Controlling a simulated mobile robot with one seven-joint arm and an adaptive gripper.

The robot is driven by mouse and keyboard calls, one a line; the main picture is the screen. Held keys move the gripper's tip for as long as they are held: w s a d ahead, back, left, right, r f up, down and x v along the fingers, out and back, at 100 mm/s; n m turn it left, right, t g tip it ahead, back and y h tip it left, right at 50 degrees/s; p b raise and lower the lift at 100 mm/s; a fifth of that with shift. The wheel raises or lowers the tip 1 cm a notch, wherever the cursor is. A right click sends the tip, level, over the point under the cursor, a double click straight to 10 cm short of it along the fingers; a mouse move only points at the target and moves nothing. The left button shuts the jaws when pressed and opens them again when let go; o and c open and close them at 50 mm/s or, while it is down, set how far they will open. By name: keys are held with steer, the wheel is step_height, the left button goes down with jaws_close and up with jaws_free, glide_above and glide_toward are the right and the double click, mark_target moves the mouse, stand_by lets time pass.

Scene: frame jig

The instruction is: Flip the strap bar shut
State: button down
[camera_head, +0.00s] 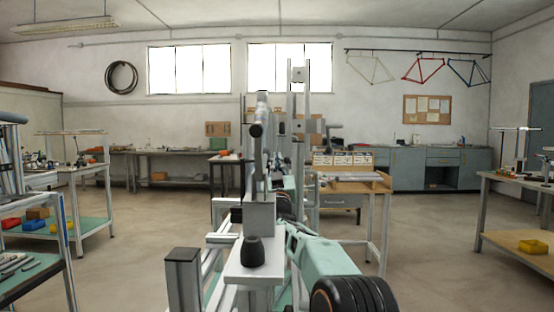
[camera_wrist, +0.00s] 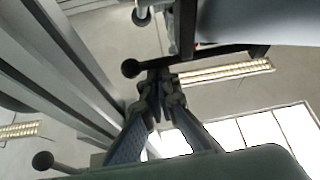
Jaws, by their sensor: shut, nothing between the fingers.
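In the wrist view my gripper (camera_wrist: 158,82) has its two fingers drawn together, with nothing seen between the tips. A dark bar (camera_wrist: 210,54) with a round ball end (camera_wrist: 130,68) crosses just beyond the fingertips; it looks like the strap bar. Whether the tips touch it I cannot tell. In the head view the frame jig (camera_head: 258,215) stands upright in the middle, with grey posts and a black knob (camera_head: 252,251) on its near plate. My green arm reaches in behind it from the lower right. My gripper and the strap bar cannot be made out there.
In the wrist view a long grey profile (camera_wrist: 75,65) runs close along the left, and another black ball knob (camera_wrist: 42,160) is at lower left. In the head view a wooden-topped bench (camera_head: 350,187) stands behind the jig to the right. Open floor lies on both sides.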

steer(key=shift+f, duration=0.3)
stand_by(0.4)
steer(key=v, duration=1.1)
steer(key=shift+s, duration=0.45)
steer(key=shift+d+r, duration=0.1)
steer(key=shift+r, duration=0.05)
